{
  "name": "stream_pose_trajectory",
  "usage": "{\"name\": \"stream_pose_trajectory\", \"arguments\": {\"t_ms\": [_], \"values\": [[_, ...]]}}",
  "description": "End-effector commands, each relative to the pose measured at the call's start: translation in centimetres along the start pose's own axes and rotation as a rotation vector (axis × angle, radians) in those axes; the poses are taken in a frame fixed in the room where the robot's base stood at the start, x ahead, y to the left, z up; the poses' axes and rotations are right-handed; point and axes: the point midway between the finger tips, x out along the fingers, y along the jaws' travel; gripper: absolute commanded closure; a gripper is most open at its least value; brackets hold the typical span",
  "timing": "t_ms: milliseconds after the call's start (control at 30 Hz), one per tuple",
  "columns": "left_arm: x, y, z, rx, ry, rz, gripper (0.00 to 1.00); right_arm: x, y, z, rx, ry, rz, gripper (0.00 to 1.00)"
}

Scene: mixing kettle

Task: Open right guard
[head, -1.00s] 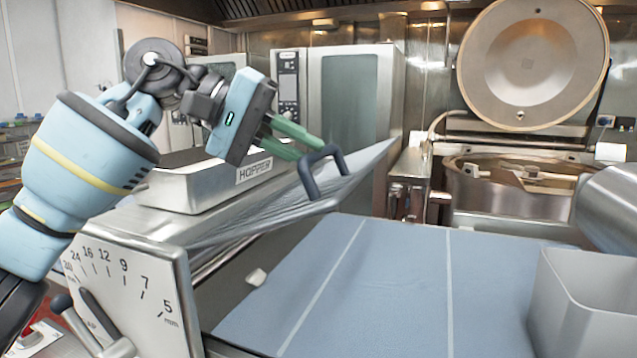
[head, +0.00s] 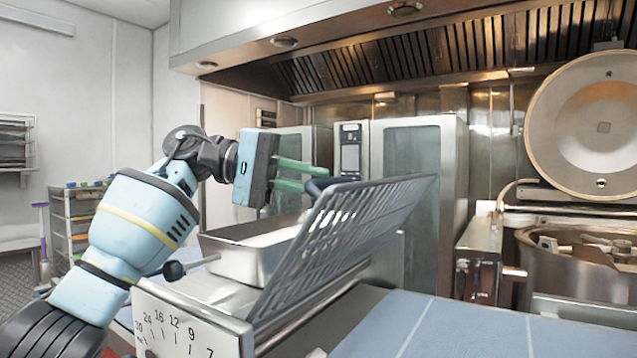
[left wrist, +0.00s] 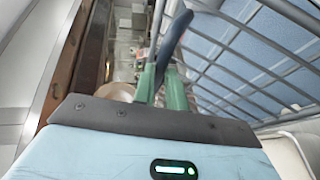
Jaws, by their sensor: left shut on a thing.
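The guard (head: 345,235) is a grey barred grille, tilted up steeply above the machine, with its bars showing. It also shows in the left wrist view (left wrist: 250,68) on the right. Its dark handle (head: 322,187) is at the upper left edge of the grille. My left gripper (head: 308,177) has its green fingers shut on this handle. The left wrist view shows the handle (left wrist: 176,40) between the green fingers (left wrist: 163,84). My right gripper is in neither current view.
A metal hopper tray (head: 240,262) sits behind the guard, close to my left arm. A numbered dial plate (head: 180,325) stands at the front. The blue belt (head: 450,335) lies to the right. An open-lidded kettle (head: 575,275) is at the far right.

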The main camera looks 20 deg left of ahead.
Motion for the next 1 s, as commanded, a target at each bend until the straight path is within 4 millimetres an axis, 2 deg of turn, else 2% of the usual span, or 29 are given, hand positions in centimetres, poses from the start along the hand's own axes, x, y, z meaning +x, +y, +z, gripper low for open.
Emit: {"name": "stream_pose_trajectory", "arguments": {"t_ms": [33, 367, 400, 567, 867, 1000], "values": [[-0.14, -0.99, -0.34, -0.014, 0.001, -0.011, 1.0, 0.04, -0.07, 0.15, 0.003, -0.003, 0.0, 0.64], [-0.14, -1.25, -0.46, -0.019, 0.002, -0.013, 1.0, 0.05, -0.15, 0.19, 0.006, -0.003, 0.0, 0.64], [-0.13, -1.28, -0.47, -0.019, 0.002, -0.013, 0.84, 0.05, -0.15, 0.2, 0.006, -0.004, 0.0, 0.64], [-0.12, -1.15, -0.43, -0.018, 0.002, -0.011, 0.65, 0.03, -0.1, 0.22, 0.004, -0.004, -0.001, 0.64], [-0.06, -0.64, -0.23, -0.01, 0.0, -0.006, 0.65, -0.02, 0.01, 0.19, -0.002, -0.004, -0.001, 0.64], [-0.64, -0.61, -0.26, -0.01, 0.001, -0.004, 0.65, 0.01, 0.07, 0.44, -0.004, -0.008, -0.002, 0.64]]}}
